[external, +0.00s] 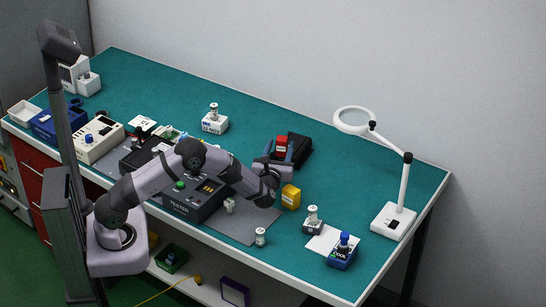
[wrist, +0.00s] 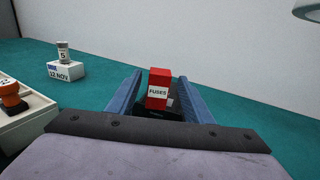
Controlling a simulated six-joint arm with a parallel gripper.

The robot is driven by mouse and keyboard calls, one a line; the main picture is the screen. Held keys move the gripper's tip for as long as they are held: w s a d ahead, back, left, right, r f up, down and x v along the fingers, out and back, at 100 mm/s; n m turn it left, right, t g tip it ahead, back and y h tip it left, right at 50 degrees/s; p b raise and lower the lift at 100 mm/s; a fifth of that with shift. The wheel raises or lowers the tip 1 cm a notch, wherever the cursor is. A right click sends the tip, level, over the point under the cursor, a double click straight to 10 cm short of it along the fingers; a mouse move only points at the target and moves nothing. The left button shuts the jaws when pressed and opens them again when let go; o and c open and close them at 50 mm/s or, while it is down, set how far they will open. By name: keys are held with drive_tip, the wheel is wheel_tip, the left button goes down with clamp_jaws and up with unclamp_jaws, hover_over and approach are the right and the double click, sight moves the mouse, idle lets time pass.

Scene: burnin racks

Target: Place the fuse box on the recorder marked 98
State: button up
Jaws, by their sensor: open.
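The fuse box is a small red box (wrist: 158,78) with a white label reading FUSES. It stands upright on a black surface between my fingers in the wrist view. In the external view the fuse box (external: 282,141) shows red beside a black device (external: 298,151) at the back middle of the bench. My gripper (external: 279,150) is open, with its blue fingers on either side of the box. In the wrist view my gripper (wrist: 160,76) has a gap on both sides of it. I cannot read a 98 on anything, so I cannot tell which thing is that recorder.
A white block (wrist: 66,71) labelled 12 NOV, with a cylinder marked 5 on it, stands to the left. A yellow block (external: 291,196) is just in front of my gripper. A magnifier lamp (external: 393,220) and blue box (external: 342,252) stand right.

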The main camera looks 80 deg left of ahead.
drive_tip(key=b+v, duration=0.1)
drive_tip(key=v, duration=0.7)
drive_tip(key=shift+s+d, duration=0.1)
drive_tip(key=shift+d, duration=0.05)
drive_tip(key=s+d+n+g+h+p, duration=0.1)
drive_tip(key=s+d+n+g+h, duration=0.1)
drive_tip(key=s+d, duration=0.3)
drive_tip(key=s+d+f+n+g+h+p, duration=0.1)
drive_tip(key=s+d+n+g+h+p, duration=0.1)
drive_tip(key=s+d, duration=0.3)
drive_tip(key=s+d+f+n+g+h+p, duration=0.1)
drive_tip(key=s+d+n+g+h, duration=0.2)
drive_tip(key=s+d, duration=0.3)
drive_tip(key=shift+s+f+g+h, duration=0.1)
drive_tip(key=shift+s+g+h, duration=0.2)
drive_tip(key=shift+s, duration=1.05)
drive_tip(key=shift+s+f+g+h, duration=0.1)
drive_tip(key=shift+s+h, duration=0.3)
drive_tip(key=shift+s, duration=1)
drive_tip(key=s+d+f+n+t+h+b, duration=0.1)
drive_tip(key=s+d+f+n+h+b, duration=0.4)
drive_tip(key=s+f+n+h, duration=0.75)
wheel_tip(320, 180, up, 29)
drive_tip(key=w+n+y+p, duration=0.2)
drive_tip(key=n+y+p, duration=0.1)
drive_tip(key=p, duration=2.2)
drive_tip(key=shift+w+d+y, duration=0.3)
drive_tip(key=shift+w+y, duration=0.1)
drive_tip(key=shift+y, duration=0.25)
